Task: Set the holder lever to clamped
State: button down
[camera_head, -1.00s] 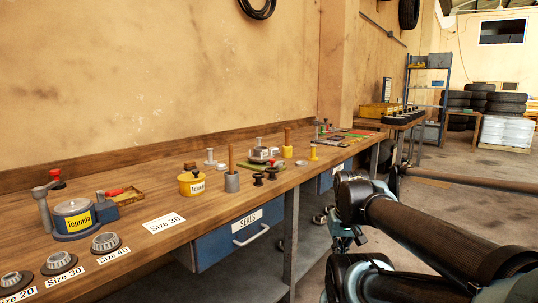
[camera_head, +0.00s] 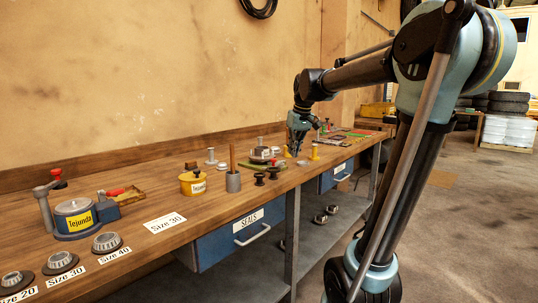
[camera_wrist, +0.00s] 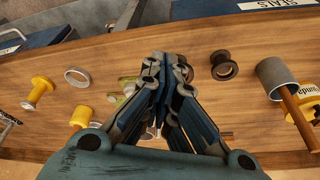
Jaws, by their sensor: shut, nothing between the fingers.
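My gripper (camera_head: 297,152) is shut and empty, pointing down over the far part of the workbench (camera_head: 140,219). It also shows in the wrist view (camera_wrist: 162,85), fingers together. A grey round fixture (camera_head: 261,152) stands on a green mat left of my gripper in the head view. In the wrist view my fingers hide most of that spot. A red-knobbed lever (camera_head: 57,180) stands on a grey post at the near left, beside a grey-topped blue unit (camera_head: 74,216) labelled Tejunda, well away from my gripper. I cannot tell which part is the holder lever or its setting.
Around my gripper stand a yellow spool (camera_wrist: 39,92), a pale ring (camera_wrist: 77,77), a black spool (camera_wrist: 223,65) and a grey cup (camera_wrist: 272,72) with a wooden handle. A yellow pot (camera_head: 192,185) is nearer.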

jog(key=w+a+r+n, duration=0.1)
jog(key=w+a+r, duration=0.1)
jog(key=w+a, duration=0.3)
jog(key=w+a+r+n+y, duration=0.1)
jog(key=w+a+r, duration=0.2)
jog(key=w+a, duration=0.2)
jog(key=w, duration=0.2)
jog(key=shift+w+a+r, duration=0.2)
jog(key=shift+w+r, duration=0.1)
jog(key=shift+r, duration=0.05)
jog(key=x, duration=0.9)
jog(key=shift+w, duration=0.1)
jog(key=shift+s+d+f, duration=0.6)
jog(key=shift+s, duration=0.2)
jog(key=shift+s+d+f, duration=0.15)
jog(key=shift+s+d, duration=0.45)
jog(key=shift+s, duration=0.05)
jog(key=shift+s+a+n, duration=0.1)
jog(key=shift+a+n, duration=0.05)
jog(key=shift+n, duration=0.15)
